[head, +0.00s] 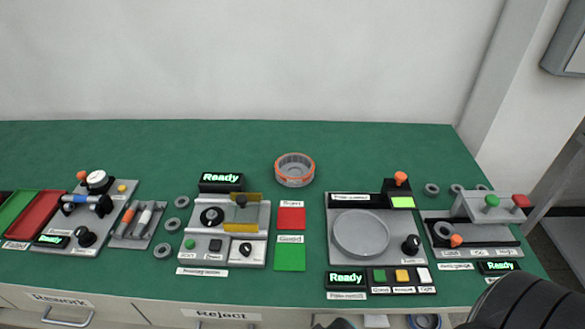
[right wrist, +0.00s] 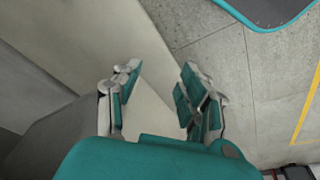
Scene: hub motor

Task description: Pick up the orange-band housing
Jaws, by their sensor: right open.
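The orange-band housing (head: 295,171) is a round grey ring-shaped part with an orange band. It sits on the green table in the head view, behind the red and green squares. It does not show in the right wrist view. My right gripper (right wrist: 155,95) is open and empty in the right wrist view, with floor and a pale surface behind it. It is away from the housing. My left gripper is not in view.
The green table (head: 350,140) is clear around the housing. A station with a yellow clamp (head: 243,227) stands left of it, and a station with a round plate (head: 361,233) stands to the right. Red (head: 291,218) and green (head: 290,257) squares lie in front.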

